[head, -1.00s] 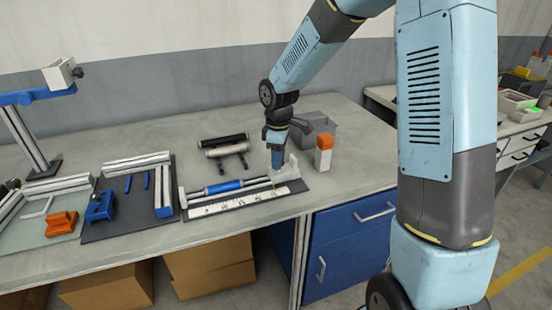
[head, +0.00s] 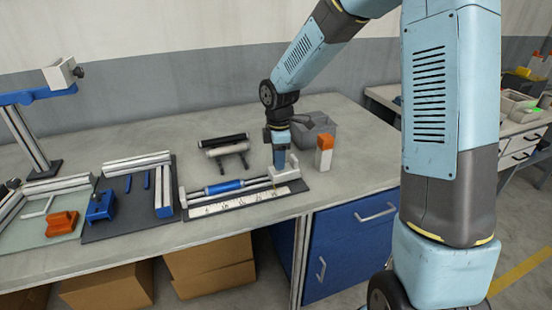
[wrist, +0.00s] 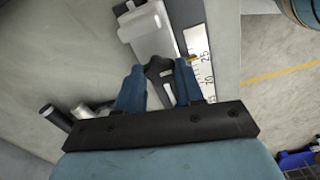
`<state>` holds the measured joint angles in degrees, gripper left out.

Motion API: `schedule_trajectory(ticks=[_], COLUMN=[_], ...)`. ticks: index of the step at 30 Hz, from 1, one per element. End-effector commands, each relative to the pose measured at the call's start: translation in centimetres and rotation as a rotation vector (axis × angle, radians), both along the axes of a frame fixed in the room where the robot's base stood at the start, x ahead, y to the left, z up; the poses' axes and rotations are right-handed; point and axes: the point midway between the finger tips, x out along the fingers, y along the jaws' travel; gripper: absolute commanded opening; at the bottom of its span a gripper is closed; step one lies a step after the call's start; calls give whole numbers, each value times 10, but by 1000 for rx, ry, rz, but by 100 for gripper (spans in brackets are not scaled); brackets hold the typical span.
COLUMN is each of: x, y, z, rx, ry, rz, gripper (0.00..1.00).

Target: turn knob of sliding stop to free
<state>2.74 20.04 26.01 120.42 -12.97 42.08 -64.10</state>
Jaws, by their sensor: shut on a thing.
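The sliding stop (wrist: 150,32) is a pale block at the right end of a fixture with a white ruler scale (head: 235,203). The scale's numbers also show in the wrist view (wrist: 198,48). A dark knob (wrist: 158,68) stands beside the pale block in the wrist view. My gripper (wrist: 158,82) points down with its two blue fingers on either side of this knob, shut on it. In the head view my gripper (head: 280,167) is at the right end of the fixture, and its fingers hide the knob there.
An orange-capped white bottle (head: 324,154) stands to the right, close to my gripper. A grey bin (head: 318,130) is behind it. Dark and pale rollers (head: 225,147) lie behind the fixture. A fixture with blue parts (head: 125,190) is to the left.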

Motion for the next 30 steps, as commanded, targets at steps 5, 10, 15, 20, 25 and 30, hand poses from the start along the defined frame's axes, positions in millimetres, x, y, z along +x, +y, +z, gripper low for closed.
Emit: schedule_trajectory(ticks=[5, 10, 15, 20, 25, 30], x=[-3, -2, -1, -1, 0, 0], y=[-1, -1, -1, -1, 0, -1], z=[-2, -2, -1, -1, 7, 33], rx=[-3, -3, -1, -1, 0, -1], ry=[9, 7, 4, 3, 0, -2], rz=[0, -1, -1, -2, -2, -3], gripper=[6, 50, 62, 62, 62, 62])
